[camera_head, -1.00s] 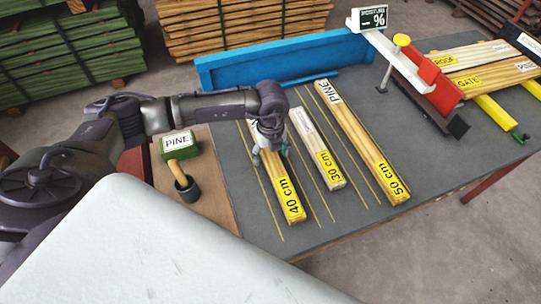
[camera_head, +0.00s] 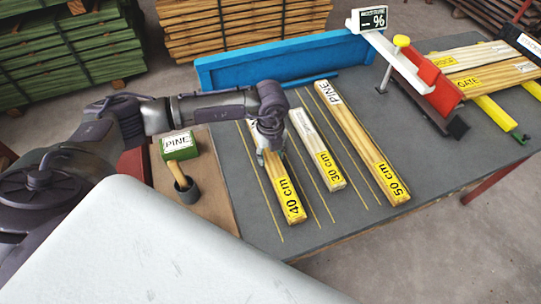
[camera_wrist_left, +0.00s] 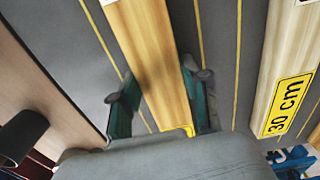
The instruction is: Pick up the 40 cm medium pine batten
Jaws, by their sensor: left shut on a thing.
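The 40 cm pine batten (camera_head: 282,184) lies flat on the grey table at the left of three labelled battens, its yellow label at the near end. My left gripper (camera_head: 270,156) is over its middle from above, with the fingers shut on its two long sides. In the left wrist view the batten (camera_wrist_left: 150,50) runs between the two green-padded fingers of the gripper (camera_wrist_left: 162,103). The arm hides part of its far end. The batten appears to rest on the table. My right gripper is not in view.
The 30 cm batten (camera_head: 317,150) and the 50 cm batten (camera_head: 362,145) lie to the right. A blue fence (camera_head: 290,60) bounds the back. A red and white gauge (camera_head: 410,65) stands further right.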

